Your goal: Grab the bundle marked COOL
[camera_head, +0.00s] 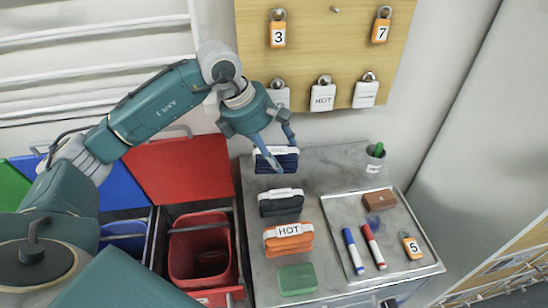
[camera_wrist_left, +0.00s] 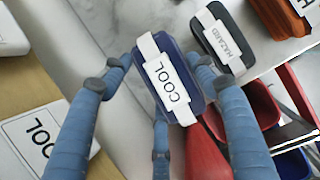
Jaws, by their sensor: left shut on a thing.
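The COOL bundle (camera_head: 287,162) is a navy folded stack with a white band. In the left wrist view its label reads COOL on the bundle (camera_wrist_left: 168,88). My left gripper (camera_head: 277,146) is shut on it, with fingers on both sides of the bundle, which also show in the left wrist view (camera_wrist_left: 150,76). In the head view the bundle is at the back left of the grey worktop (camera_head: 330,165); I cannot tell whether it touches the top. My right gripper is not in view.
A dark HAZARD bundle (camera_head: 281,208), an orange HOT bundle (camera_head: 288,243) and a green block (camera_head: 297,279) lie in front. A tray (camera_head: 400,230) with markers is at right. A padlock board (camera_head: 330,50) stands behind; red bin (camera_head: 185,250) at left.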

